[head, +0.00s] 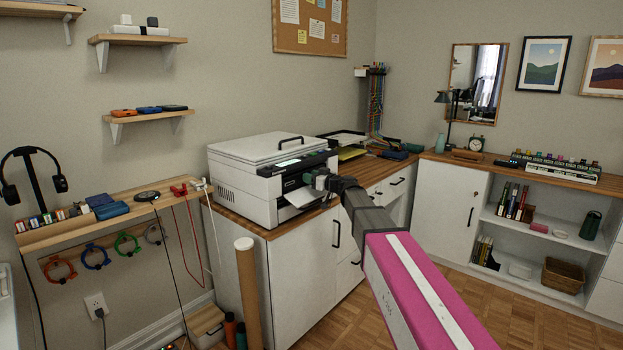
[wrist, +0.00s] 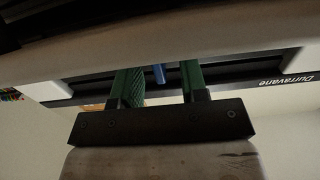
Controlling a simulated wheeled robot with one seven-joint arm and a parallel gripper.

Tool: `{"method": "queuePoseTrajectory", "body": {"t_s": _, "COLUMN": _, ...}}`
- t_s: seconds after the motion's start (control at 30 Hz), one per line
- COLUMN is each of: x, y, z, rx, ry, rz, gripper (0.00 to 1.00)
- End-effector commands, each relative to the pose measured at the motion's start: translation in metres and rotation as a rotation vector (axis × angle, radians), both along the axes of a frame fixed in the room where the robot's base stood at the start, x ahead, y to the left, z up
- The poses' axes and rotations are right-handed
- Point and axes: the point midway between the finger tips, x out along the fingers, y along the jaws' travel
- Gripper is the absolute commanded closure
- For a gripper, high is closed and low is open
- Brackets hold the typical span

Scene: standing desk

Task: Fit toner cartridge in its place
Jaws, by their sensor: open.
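The printer (head: 250,178) is a white and black machine on the wooden counter, and its dark front faces my gripper (head: 316,180). In the wrist view my gripper (wrist: 160,80) has its two green fingers apart, with their tips at a dark slot (wrist: 90,86) in the printer front. A small blue tab (wrist: 159,73) shows between the fingers, with visible gaps on both sides. It may be part of the toner cartridge, but the body behind it is hidden in the dark slot. I cannot tell how deep it sits.
The printer's pale casing (wrist: 220,45) runs close along the fingers in the wrist view. A paper tube (head: 249,290) stands on the floor before the cabinet. A narrow shelf (head: 110,215) with small items is at left. The floor at right (head: 530,310) is clear.

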Motion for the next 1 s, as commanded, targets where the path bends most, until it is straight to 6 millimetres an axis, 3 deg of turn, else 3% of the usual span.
{"method": "queuePoseTrajectory", "body": {"t_s": 0.17, "x": -0.010, "y": -0.011, "z": 0.000, "rx": 0.001, "ry": 0.000, "rz": -0.001, "gripper": 0.60}}
{"method": "queuePoseTrajectory", "body": {"t_s": 0.63, "x": -0.059, "y": -0.074, "z": 0.000, "rx": 0.001, "ry": 0.000, "rz": -0.001, "gripper": 0.60}}
{"method": "queuePoseTrajectory", "body": {"t_s": 1.0, "x": -0.066, "y": -0.085, "z": 0.000, "rx": 0.001, "ry": 0.000, "rz": 0.001, "gripper": 0.60}}
